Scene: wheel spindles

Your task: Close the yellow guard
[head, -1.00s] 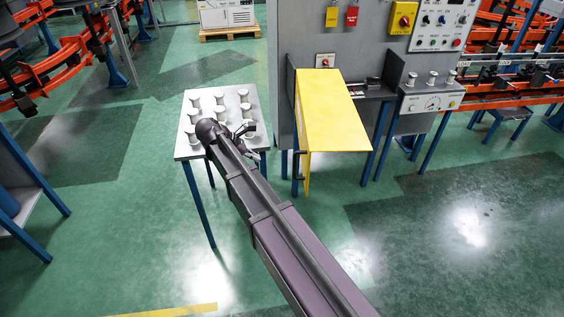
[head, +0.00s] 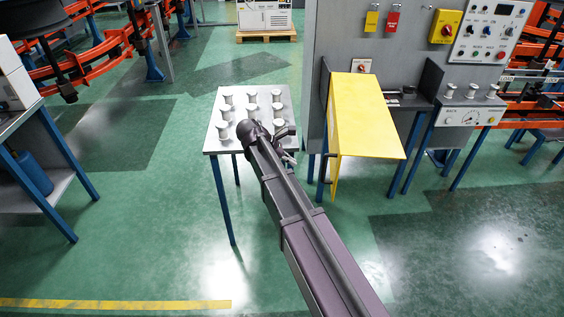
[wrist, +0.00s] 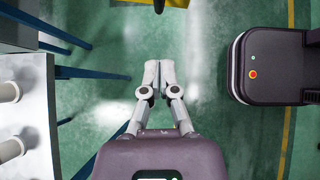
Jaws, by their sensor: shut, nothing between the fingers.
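The yellow guard (head: 368,112) stands in front of the tall grey machine panel in the head view, with a broad sloping face and a narrow side hanging down at its left. A strip of yellow, likely the guard (wrist: 150,3), shows at the top edge of the wrist view. My gripper (wrist: 158,72) has its two fingertips together and holds nothing, over green floor. In the head view my gripper (head: 288,145) is small and partly hidden by my arm, beside the spindle table's right edge, left of the guard and apart from it.
A small table (head: 222,135) with several pale spindles stands left of the guard; its edge also shows in the wrist view (wrist: 45,110). The grey control panel (head: 405,45) rises behind the guard. A gauge box (head: 455,115) stands to its right. The floor in front is clear.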

